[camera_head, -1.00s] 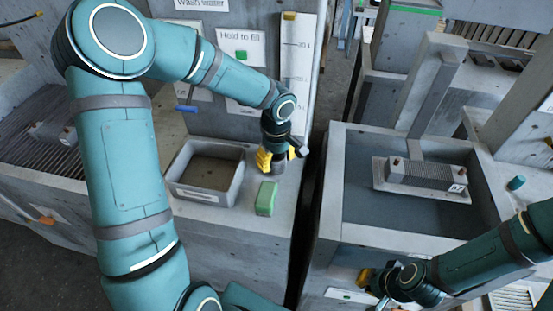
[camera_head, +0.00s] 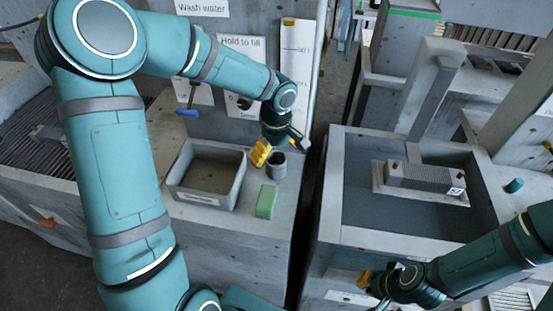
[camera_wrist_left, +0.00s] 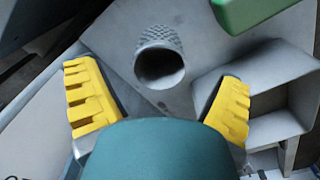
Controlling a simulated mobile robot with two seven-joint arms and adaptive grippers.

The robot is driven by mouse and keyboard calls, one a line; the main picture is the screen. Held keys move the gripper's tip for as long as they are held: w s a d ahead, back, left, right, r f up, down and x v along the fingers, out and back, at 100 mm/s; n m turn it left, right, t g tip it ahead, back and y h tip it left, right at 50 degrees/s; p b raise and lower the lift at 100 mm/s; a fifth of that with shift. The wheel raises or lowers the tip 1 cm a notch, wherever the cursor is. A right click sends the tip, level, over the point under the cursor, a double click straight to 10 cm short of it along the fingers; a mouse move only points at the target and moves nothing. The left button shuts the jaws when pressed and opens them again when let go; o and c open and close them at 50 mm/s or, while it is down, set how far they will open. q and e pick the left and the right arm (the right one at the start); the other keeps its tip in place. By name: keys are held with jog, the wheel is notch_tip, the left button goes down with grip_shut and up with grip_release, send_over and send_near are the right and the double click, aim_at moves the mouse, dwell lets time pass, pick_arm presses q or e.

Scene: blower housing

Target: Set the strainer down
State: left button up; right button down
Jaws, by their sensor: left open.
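The strainer (camera_head: 277,166), a small grey mesh cup, stands on the grey counter between the bin and the back panel's right edge. It also shows in the left wrist view (camera_wrist_left: 160,52), its round opening facing the camera. My left gripper (camera_head: 272,152) is above the strainer in the head view, its yellow fingers spread and empty. In the left wrist view the two fingers (camera_wrist_left: 158,100) are wide apart with the strainer beyond them, not touching. My right gripper (camera_head: 371,284) is at the lower right by the sink front; its fingertips are too small to judge.
A grey bin (camera_head: 209,196) stands left of the strainer. A green block (camera_head: 266,202) lies in front of it. A gap separates this counter from the sink (camera_head: 360,228), which holds a finned part (camera_head: 425,178). A panel with labels and a blue lever (camera_head: 187,112) rises behind.

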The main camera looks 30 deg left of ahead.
aim_at(276, 160)
pick_arm(q)
jog(key=shift+r, duration=1.9)
